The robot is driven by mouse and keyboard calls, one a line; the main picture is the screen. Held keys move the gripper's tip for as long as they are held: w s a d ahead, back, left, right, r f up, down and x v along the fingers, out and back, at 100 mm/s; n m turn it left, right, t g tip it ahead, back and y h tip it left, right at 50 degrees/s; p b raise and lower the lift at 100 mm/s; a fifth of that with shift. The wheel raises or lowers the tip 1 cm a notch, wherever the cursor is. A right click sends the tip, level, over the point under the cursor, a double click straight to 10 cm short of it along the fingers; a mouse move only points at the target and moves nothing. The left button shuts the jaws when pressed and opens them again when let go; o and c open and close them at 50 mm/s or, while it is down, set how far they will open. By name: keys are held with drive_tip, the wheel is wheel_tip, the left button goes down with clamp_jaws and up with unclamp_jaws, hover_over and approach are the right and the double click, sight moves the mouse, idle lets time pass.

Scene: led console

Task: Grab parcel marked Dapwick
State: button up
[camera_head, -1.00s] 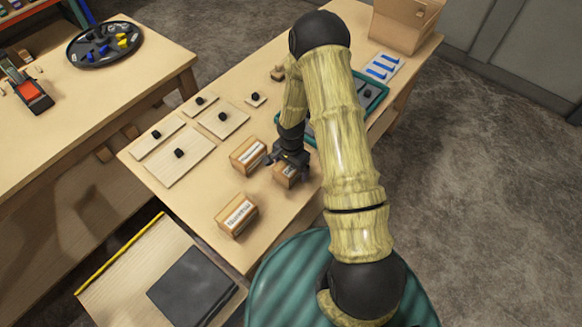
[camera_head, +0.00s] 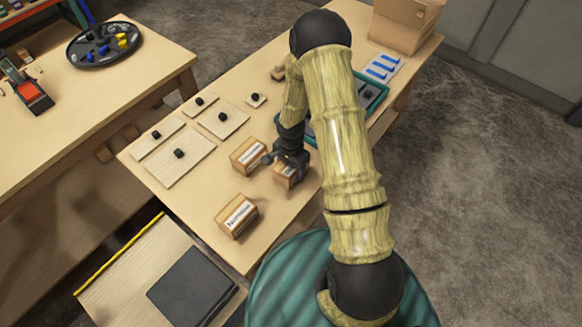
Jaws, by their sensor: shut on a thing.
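Three small brown parcels with white labels are on the near table. My gripper (camera_head: 286,160) is shut on the right parcel (camera_head: 284,174), which is partly hidden by the fingers and arm. Its label is mostly covered and cannot be read. A second parcel (camera_head: 248,157) stands just left of my gripper. A third parcel (camera_head: 236,216) stands nearer the table's front edge, with its label facing up and right. The label words are too small to read with certainty. Whether the held parcel touches the table cannot be told.
Several pale boards with black knobs (camera_head: 179,154) lie left on the table (camera_head: 190,205). A teal tray (camera_head: 378,98) sits partly behind my arm. A cardboard box (camera_head: 403,27) stands at the far end. A dark round tray (camera_head: 105,44) is on the other table.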

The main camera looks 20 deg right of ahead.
wheel_tip(320, 180, up, 10)
drive_tip(key=shift+f+b, duration=0.1)
drive_tip(key=shift+b, duration=0.65)
